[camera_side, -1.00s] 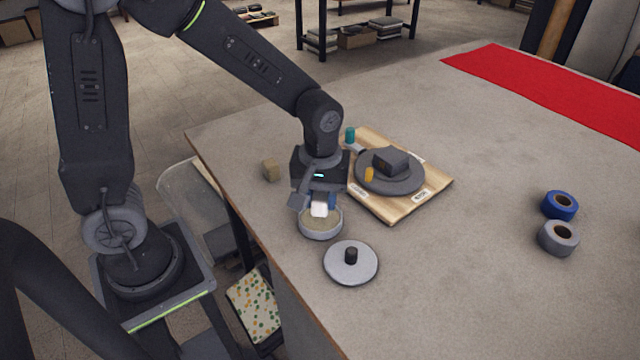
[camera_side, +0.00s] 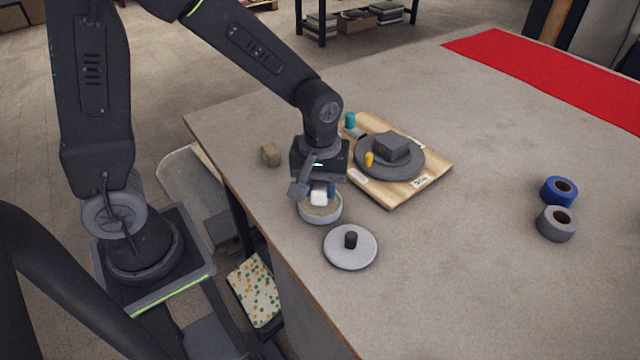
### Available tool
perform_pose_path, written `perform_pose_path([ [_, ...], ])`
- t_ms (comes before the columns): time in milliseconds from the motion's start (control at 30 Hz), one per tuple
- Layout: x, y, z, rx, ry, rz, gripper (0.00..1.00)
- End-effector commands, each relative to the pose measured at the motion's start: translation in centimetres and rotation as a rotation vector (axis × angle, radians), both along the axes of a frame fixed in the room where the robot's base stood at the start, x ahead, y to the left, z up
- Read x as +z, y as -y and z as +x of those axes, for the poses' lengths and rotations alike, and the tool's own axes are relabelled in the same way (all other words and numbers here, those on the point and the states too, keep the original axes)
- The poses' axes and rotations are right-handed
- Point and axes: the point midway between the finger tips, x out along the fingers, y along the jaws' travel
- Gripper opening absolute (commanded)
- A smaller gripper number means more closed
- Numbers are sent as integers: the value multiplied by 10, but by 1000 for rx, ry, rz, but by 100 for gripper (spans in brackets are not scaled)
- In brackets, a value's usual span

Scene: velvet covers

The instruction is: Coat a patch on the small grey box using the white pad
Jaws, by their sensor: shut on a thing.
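My gripper (camera_side: 320,188) points down at the table's left part and is shut on the white pad (camera_side: 319,198). The pad is over the round, shallow tin (camera_side: 321,212), which has a tan inside; I cannot tell whether the pad touches what is in it. The small grey box (camera_side: 391,146) sits on a dark grey round plate (camera_side: 412,169), up and right of my gripper. The plate rests on a wooden board (camera_side: 398,198) with small labels. My gripper's body partly hides the board's left side.
A grey round lid with a black knob (camera_side: 351,240) lies in front of the tin. A tan block (camera_side: 270,155) is left of my gripper. Teal (camera_side: 350,119) and yellow (camera_side: 369,159) pieces stand by the plate. The table's middle is clear.

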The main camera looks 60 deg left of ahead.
Motion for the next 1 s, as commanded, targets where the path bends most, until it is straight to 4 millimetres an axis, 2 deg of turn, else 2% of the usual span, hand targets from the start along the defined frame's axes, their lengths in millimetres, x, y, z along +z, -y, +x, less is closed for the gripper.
perform_pose_path([
  [1000, -10, 0, 0, 0, 0, 0, 14],
])
